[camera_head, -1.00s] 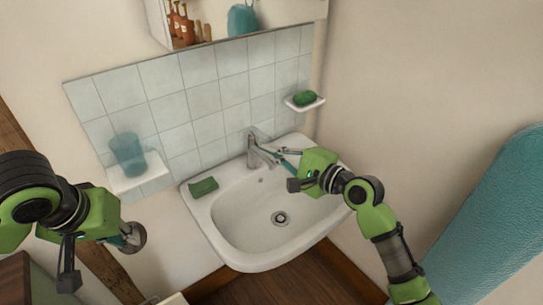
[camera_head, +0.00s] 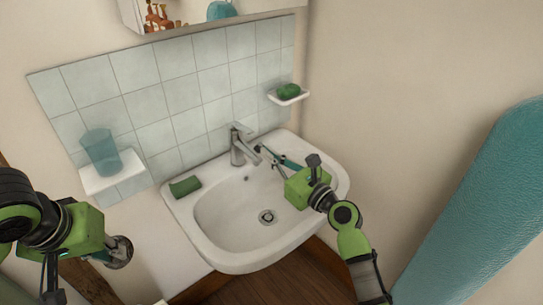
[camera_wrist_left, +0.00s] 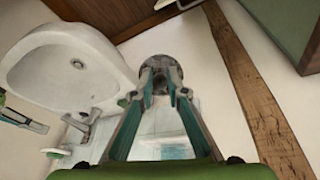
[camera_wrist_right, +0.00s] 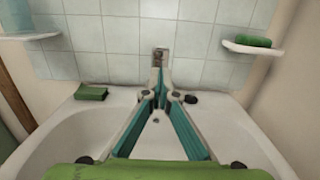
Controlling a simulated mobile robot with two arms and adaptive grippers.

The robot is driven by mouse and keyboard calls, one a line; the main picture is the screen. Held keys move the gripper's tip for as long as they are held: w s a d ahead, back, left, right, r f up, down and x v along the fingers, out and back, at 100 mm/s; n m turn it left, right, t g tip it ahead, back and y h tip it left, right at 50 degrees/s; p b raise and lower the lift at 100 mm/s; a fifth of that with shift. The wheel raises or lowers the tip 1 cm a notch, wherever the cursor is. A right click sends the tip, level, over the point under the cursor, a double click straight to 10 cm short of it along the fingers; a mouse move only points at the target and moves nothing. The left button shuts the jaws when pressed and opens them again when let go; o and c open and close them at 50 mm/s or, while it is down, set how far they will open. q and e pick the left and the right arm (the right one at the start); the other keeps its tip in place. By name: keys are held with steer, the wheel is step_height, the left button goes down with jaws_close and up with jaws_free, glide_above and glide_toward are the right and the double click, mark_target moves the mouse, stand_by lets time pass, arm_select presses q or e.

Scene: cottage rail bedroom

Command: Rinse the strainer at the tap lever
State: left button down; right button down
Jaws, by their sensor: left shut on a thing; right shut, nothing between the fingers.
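The strainer (camera_head: 121,252), a small round metal piece, is held in my left gripper (camera_head: 112,247), left of the basin and away from the tap. In the left wrist view the strainer (camera_wrist_left: 154,66) sits between the closed fingertips (camera_wrist_left: 160,88); its face is partly hidden by them. The chrome tap (camera_head: 238,152) stands at the basin's back edge, with its lever (camera_head: 241,127) on top. No water shows under the spout. My right gripper (camera_head: 260,150) is shut and empty, just right of the tap and seemingly apart from it. The tap (camera_wrist_right: 160,54) shows beyond its fingertips in the right wrist view.
The white basin (camera_head: 215,222) is empty, with a drain (camera_head: 267,217). A green sponge-like block (camera_head: 185,187) lies on its left rim. A shelf (camera_head: 112,177) holds a teal cup (camera_head: 100,153); a dish (camera_head: 290,98) holds green soap (camera_head: 289,90). A large teal panel (camera_head: 475,215) stands right.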

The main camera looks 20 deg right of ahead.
mark_target(246, 132)
arm_select(q)
steer(key=shift+r, duration=0.1)
arm_select(e)
steer(key=x, duration=0.6)
steer(key=shift+w+a, duration=0.1)
steer(key=shift+w, duration=0.2)
